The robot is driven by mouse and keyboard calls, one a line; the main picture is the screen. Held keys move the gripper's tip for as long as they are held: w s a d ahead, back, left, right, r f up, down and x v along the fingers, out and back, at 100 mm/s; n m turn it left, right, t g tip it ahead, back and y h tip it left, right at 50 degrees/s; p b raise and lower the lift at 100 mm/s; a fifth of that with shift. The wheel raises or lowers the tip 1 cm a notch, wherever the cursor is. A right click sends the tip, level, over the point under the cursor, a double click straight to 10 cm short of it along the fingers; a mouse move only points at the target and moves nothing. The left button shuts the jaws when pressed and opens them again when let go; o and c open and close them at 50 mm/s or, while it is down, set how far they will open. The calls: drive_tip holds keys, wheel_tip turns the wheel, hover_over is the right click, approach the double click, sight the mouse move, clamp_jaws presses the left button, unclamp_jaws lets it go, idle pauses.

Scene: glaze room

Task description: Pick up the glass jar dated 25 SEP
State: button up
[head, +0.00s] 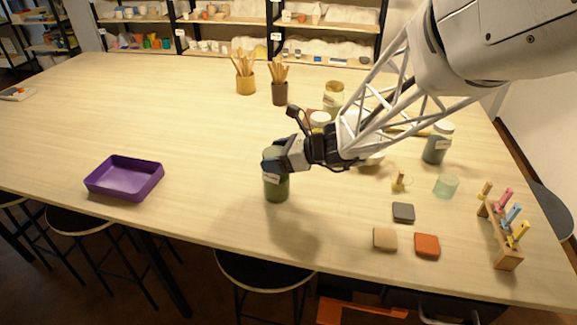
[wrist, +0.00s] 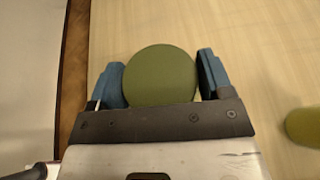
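A dark green jar (head: 276,188) stands upright near the front middle of the table in the head view. A pale label shows on its side, too small to read. My gripper (head: 274,163) reaches it from the right and covers its upper part. In the wrist view the jar's round olive-green top (wrist: 160,75) fills the space between my two blue fingers (wrist: 161,82), which look closed against its sides. Other jars are a grey-green one (head: 437,147) on the right and an olive one (head: 333,93) behind my arm. I cannot read any date.
A purple tray (head: 122,185) lies to the left. Pots with wooden tools (head: 245,84) stand behind. On the right are tiles (head: 403,212), a pale green glass (head: 446,186) and a wooden rack (head: 500,238). The table between tray and jar is clear.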

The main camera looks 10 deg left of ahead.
clamp_jaws()
drive_tip(key=shift+r, duration=5.1)
